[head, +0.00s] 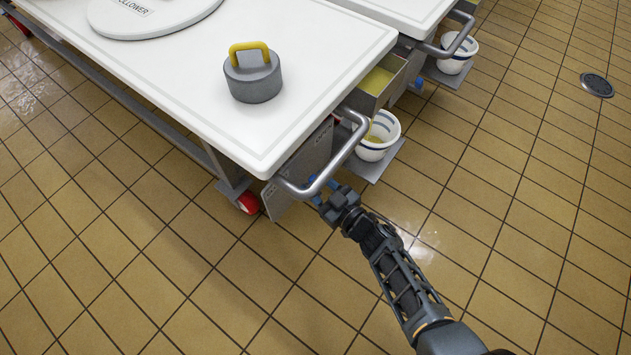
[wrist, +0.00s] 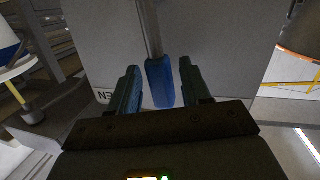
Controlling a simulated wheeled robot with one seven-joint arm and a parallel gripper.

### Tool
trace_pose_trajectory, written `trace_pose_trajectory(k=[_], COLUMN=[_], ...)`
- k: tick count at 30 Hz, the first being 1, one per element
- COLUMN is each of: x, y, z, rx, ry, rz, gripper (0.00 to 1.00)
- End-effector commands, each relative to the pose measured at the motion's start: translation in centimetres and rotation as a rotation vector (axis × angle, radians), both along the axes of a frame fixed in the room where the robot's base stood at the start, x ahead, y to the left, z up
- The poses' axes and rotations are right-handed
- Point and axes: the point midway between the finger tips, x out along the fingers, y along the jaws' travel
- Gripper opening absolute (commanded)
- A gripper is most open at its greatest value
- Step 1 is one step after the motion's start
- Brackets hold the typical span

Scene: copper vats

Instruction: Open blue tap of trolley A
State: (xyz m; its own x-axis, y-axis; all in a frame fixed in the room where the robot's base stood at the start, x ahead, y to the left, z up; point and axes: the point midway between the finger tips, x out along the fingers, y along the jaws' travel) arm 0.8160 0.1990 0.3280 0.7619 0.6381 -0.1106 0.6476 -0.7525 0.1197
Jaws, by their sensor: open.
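The blue tap handle (wrist: 160,82) hangs from a grey metal stem in front of a grey panel (wrist: 212,45) in the wrist view. My gripper (wrist: 158,66) is open, with one finger on each side of the handle and a visible gap on both sides. In the head view my gripper (head: 326,203) is low at the near corner of the white-topped trolley (head: 170,80), just below its tubular push handle (head: 349,148). Blue shows around the fingertips there, but I cannot tell tap from finger. I see no letter naming the trolley.
A grey weight with a yellow handle (head: 254,80) and a round white lid (head: 130,22) sit on the trolley top. A white bucket (head: 377,146) stands on a side shelf. A second trolley (head: 400,8) is behind. Tiled floor (head: 500,220) is clear on the right, around a drain (head: 597,85).

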Motion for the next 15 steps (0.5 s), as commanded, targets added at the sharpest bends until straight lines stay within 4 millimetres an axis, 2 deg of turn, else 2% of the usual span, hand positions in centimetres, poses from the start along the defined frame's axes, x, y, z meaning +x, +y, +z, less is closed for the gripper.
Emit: trace_pose_trajectory(k=[9, 15], x=[-3.9, -5.1], y=[-3.3, -4.3], z=[0.9, 0.9], rx=[0.000, 0.001], ry=[0.001, 0.000], rz=[-0.002, -0.001], gripper=[0.48, 0.48])
